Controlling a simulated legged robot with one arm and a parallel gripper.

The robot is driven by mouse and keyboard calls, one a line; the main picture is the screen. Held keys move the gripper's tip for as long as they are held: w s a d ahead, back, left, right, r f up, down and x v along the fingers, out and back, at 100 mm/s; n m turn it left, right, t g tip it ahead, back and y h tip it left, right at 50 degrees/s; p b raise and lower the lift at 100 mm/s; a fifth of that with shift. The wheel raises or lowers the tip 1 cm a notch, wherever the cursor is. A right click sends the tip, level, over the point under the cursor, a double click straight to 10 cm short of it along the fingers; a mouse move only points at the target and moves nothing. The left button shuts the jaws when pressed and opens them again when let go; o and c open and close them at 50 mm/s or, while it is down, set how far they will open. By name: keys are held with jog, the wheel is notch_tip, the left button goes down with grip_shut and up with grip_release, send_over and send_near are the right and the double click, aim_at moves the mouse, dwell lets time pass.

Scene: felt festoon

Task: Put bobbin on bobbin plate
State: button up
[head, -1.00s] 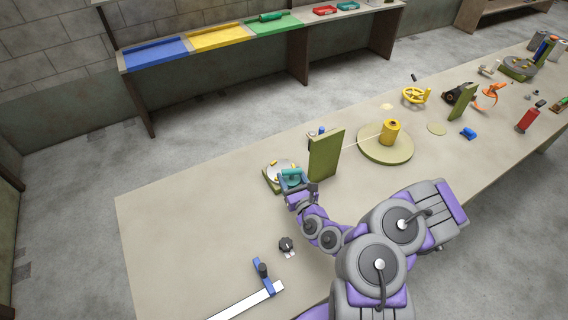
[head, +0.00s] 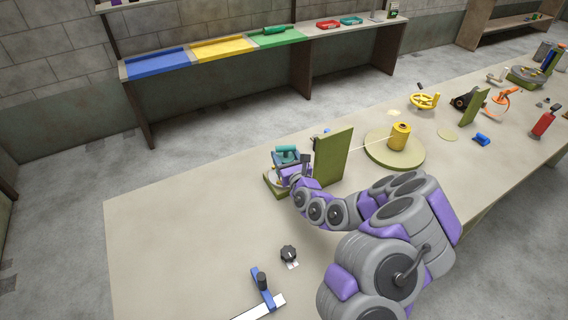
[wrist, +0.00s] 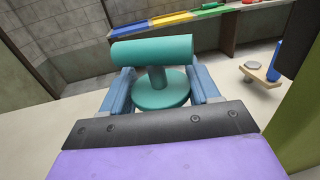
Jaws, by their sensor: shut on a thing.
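My gripper (head: 290,163) is shut on a teal piece (wrist: 160,75), a horizontal cylinder on a stem over a round disc. The piece also shows in the head view (head: 286,151), above the dial-like device (head: 270,183) with a green base at the table's left. In the wrist view the blue fingers sit at both sides of the stem and disc. A yellow spool (head: 399,137), seemingly the bobbin, stands upright on a round olive plate (head: 379,158) right of the olive upright board (head: 334,157). A pale thread runs from the spool toward the board.
The olive board stands close to the right of my gripper. A black knob (head: 289,254) and a blue clamp-like piece (head: 263,288) lie at the front left. A yellow handwheel (head: 424,101) and several tools stand farther right.

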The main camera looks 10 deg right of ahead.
aim_at(284, 159)
jog(key=shift+w+f+b, duration=0.1)
jog(key=shift+w+b, duration=0.2)
jog(key=shift+w, duration=0.7)
notch_tip(284, 159, down, 4)
jog(key=shift+r+b, duration=0.2)
jog(key=shift+b, duration=0.65)
jog(key=shift+r, duration=0.15)
jog(key=o, duration=1.1)
jog(key=shift+c, duration=0.2)
jog(key=s+d+p, duration=0.2)
jog(key=s+p, duration=0.3)
jog(key=s, duration=0.7)
jog(key=shift+p, duration=0.35)
